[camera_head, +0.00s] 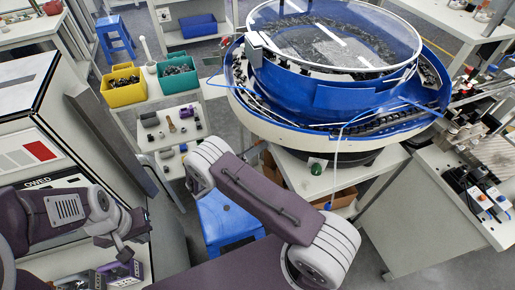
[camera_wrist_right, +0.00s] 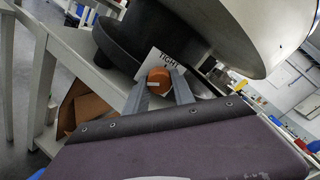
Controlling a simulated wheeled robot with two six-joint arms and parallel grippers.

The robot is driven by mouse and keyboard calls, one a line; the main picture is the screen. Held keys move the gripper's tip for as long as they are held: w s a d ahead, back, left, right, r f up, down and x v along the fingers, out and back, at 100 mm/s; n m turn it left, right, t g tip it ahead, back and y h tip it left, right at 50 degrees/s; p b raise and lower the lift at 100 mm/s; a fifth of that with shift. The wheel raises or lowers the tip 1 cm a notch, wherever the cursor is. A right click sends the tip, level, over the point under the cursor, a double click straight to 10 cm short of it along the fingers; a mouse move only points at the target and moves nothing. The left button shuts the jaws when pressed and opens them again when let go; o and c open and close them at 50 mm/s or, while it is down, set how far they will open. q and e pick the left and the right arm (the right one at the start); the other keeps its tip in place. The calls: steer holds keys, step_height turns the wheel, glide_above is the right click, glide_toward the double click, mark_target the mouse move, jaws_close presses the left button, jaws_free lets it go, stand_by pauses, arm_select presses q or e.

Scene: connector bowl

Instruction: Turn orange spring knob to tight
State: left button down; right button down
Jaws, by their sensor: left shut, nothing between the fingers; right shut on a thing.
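The orange spring knob (camera_wrist_right: 159,76) shows in the right wrist view, below the dark bowl base, in front of a white plate (camera_wrist_right: 176,64) marked "TIGHT". My right gripper (camera_wrist_right: 158,84) has its two grey fingers on either side of the knob and is shut on it. A small light mark shows on the knob's face. In the head view the knob and my right gripper are hidden. My left gripper (camera_head: 126,252) is at the lower left of the head view, shut and empty, away from the knob.
The blue bowl feeder (camera_head: 345,96) with a clear lid stands on a white table. Yellow (camera_head: 122,92) and teal (camera_head: 178,83) bins sit to its left. A blue stool (camera_head: 222,222) is below. A white cabinet (camera_head: 40,150) stands near my left arm.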

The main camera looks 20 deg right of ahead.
steer(key=m+b, duration=0.1)
steer(key=m, duration=0.5)
steer(key=shift+f+b, duration=0.15)
steer(key=shift+b, duration=0.25)
steer(key=m+b, duration=0.2)
steer(key=m, duration=0.4)
steer(key=shift+w+m, duration=0.15)
steer(key=shift+m, duration=0.25)
steer(key=m+b, duration=0.2)
steer(key=m, duration=0.3)
steer(key=m+b, duration=0.2)
steer(key=m, duration=0.2)
steer(key=shift+w, duration=0.1)
steer(key=shift+m+b, duration=0.7)
steer(key=shift+m, duration=0.4)
steer(key=shift+r+m, duration=0.2)
steer(key=shift+m, duration=0.1)
steer(key=c, duration=1.1)
jaws_free()
steer(key=shift+o, duration=0.2)
steer(key=shift+a, duration=0.1)
